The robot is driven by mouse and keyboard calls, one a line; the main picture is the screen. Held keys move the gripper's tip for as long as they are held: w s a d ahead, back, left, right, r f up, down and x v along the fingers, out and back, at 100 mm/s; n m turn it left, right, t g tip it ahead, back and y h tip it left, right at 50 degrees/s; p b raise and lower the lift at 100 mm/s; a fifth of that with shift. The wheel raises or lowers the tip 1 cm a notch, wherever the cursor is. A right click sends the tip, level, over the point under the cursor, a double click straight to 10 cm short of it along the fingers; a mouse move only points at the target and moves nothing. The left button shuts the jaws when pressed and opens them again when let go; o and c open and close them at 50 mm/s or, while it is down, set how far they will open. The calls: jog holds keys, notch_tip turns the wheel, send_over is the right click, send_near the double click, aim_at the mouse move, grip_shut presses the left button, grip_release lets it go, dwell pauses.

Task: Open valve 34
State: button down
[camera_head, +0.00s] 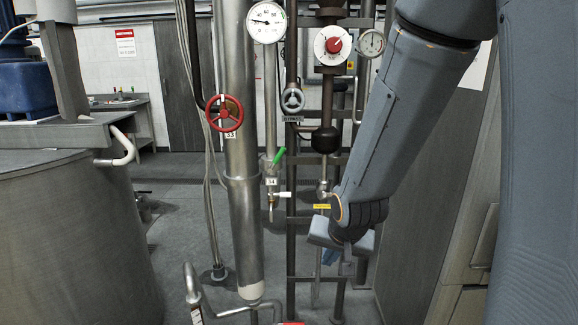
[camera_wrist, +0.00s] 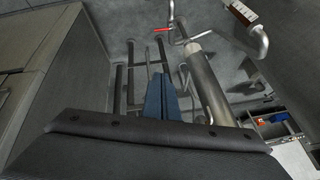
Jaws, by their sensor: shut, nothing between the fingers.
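The tag marked 34 (camera_head: 271,181) sits on a thin vertical pipe in the head view, right of the thick silver pipe. A green lever (camera_head: 279,156) sticks up and to the right just above this tag. A white-tipped lever (camera_head: 282,194) points right just below it. My gripper (camera_head: 331,257) is lower and to the right of the tag, apart from it, and partly hidden by my wrist. In the wrist view its blue fingers (camera_wrist: 161,99) are together and empty. I cannot make out the 34 tag or the green lever in the wrist view.
A red handwheel marked 33 (camera_head: 224,113) is on the thick silver pipe (camera_head: 240,215). A dark handwheel (camera_head: 292,98), gauges (camera_head: 265,22) and a red-knobbed dial (camera_head: 333,45) are above. A large tank (camera_head: 75,240) stands left. Dark vertical pipes are close to my gripper.

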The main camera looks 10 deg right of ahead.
aim_at(276, 160)
jog(key=w+r+m+t+b, duration=0.1)
jog(key=w+m+t, duration=0.35)
jog(key=w, duration=0.55)
jog(key=w+a+r+m+t+y+p, duration=0.1)
jog(key=w+a+r+m+t+y, duration=0.1)
jog(key=w+r+m+t, duration=0.2)
jog(key=w+a+r+m+t+y+p, duration=0.1)
jog(key=w+r+m+t, duration=0.4)
jog(key=w+r, duration=0.5)
jog(key=shift+w+a+m+y+p, duration=0.45)
jog(key=shift+w+a+m, duration=0.35)
jog(key=shift+m, duration=0.55)
